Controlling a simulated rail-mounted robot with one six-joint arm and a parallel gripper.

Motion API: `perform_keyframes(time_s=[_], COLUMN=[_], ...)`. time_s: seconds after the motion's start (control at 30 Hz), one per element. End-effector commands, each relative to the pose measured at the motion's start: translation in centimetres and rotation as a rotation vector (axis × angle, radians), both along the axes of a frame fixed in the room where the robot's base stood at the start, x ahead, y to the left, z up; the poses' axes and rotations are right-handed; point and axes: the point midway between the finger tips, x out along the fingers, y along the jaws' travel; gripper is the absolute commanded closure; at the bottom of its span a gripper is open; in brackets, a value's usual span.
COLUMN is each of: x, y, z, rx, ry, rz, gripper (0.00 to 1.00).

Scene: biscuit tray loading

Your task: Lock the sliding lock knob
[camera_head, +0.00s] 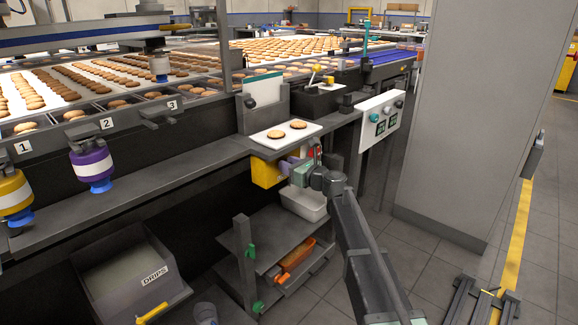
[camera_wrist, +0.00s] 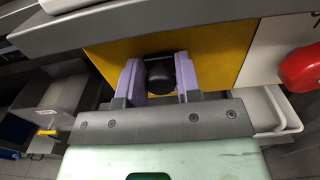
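The black lock knob (camera_wrist: 160,73) sits on a yellow panel (camera_wrist: 215,62) in the wrist view. The two purple fingers of my gripper (camera_wrist: 160,78) stand on either side of it and appear to touch it, with no clear gap. In the head view, my gripper (camera_head: 292,166) is at the yellow box (camera_head: 265,173) under the counter edge. The knob is hidden there by my gripper.
A white plate (camera_head: 285,137) with two biscuits lies on the counter just above my gripper. A red rounded part (camera_wrist: 302,68) is at right in the wrist view. A white bin (camera_head: 303,203) is below. A control panel (camera_head: 380,118) stands to the right.

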Motion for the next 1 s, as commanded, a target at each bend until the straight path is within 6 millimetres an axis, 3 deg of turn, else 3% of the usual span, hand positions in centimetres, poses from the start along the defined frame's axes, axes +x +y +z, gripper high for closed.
perform_keyframes(time_s=[0.63, 0.67, 0.7, 0.8, 1.0], x=[1.7, 1.7, 1.7, 1.7, 1.6], y=[-1.4, -1.4, -1.4, -1.3, -1.3], z=[0.0, 0.0, 0.0, 0.0, 0.0], rx=[0.0, 0.0, 0.0, 0.0, 0.0], ry=[0.0, 0.0, 0.0, 0.0, 0.0], rz=[-0.004, -0.005, -0.005, -0.004, -0.002], gripper=[1.0, 0.64, 0.58, 0.46, 0.46])
